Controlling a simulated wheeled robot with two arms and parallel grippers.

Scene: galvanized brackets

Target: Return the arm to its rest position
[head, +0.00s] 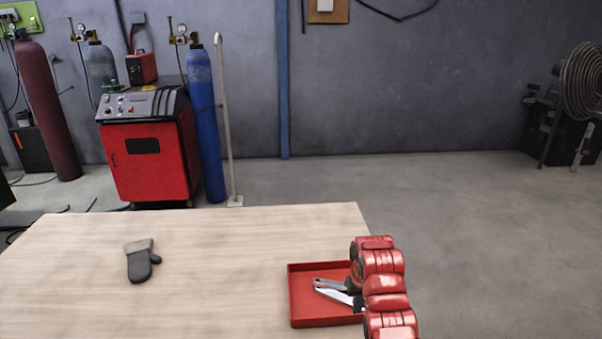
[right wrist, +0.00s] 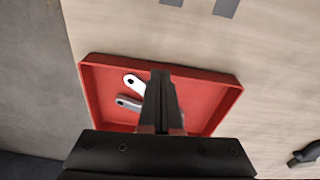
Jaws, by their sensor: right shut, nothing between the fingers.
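A red tray (head: 305,322) sits near the right edge of the wooden table in the head view. It also fills the middle of the right wrist view (right wrist: 88,92). Two pale metal brackets with holes lie inside it: one bracket (right wrist: 134,82) higher in the wrist view, the other bracket (right wrist: 126,102) below it. Their far ends are hidden behind my fingers. My right gripper (right wrist: 158,74) is shut and empty, above the tray. In the head view my red right arm covers the tray's right side. My left gripper is not in view.
A dark work glove with a pale cuff (head: 140,262) lies on the left of the table (head: 220,270). The table between glove and tray is clear. Two grey patches (right wrist: 226,7) show on the tabletop. A red welding machine (head: 150,160) and gas cylinders stand behind.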

